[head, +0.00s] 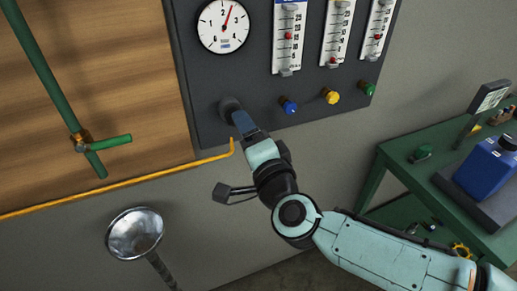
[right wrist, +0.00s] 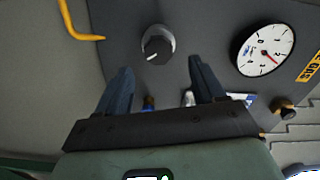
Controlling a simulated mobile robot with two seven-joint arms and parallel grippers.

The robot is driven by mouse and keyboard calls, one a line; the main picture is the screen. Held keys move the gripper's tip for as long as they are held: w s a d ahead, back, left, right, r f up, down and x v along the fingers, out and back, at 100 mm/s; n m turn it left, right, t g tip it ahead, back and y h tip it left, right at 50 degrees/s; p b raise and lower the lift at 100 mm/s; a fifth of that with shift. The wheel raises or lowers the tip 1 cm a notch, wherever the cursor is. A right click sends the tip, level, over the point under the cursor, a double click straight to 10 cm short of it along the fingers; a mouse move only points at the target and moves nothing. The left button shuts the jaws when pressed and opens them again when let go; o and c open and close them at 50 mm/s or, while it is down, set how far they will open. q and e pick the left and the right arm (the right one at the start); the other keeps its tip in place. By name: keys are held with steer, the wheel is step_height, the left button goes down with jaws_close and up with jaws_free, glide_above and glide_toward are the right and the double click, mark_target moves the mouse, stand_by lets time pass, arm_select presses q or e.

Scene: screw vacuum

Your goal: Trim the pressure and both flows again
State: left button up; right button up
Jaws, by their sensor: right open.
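The dark grey panel (head: 255,75) carries a round pressure gauge (head: 224,26), its red needle pointing up and slightly right. Three flow tubes stand beside it: left (head: 287,38), middle (head: 335,35), right (head: 377,30), each with a red float. Below are a dark pressure knob (head: 229,104) and blue (head: 288,105), yellow (head: 331,96) and green (head: 369,89) knobs. My right gripper (head: 240,117) is at the dark knob, partly covering it. In the right wrist view the fingers (right wrist: 160,75) are open and empty, with the knob (right wrist: 158,45) beyond their tips. My left gripper is out of view.
A yellow pipe (head: 120,182) ends just below the panel's lower left. A green pipe (head: 50,75) crosses the wooden board. A metal funnel (head: 136,233) stands at lower left. A green table (head: 400,165) with a blue container (head: 487,168) is at right.

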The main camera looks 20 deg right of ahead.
steer(key=s, duration=0.6)
steer(key=shift+d, duration=0.15)
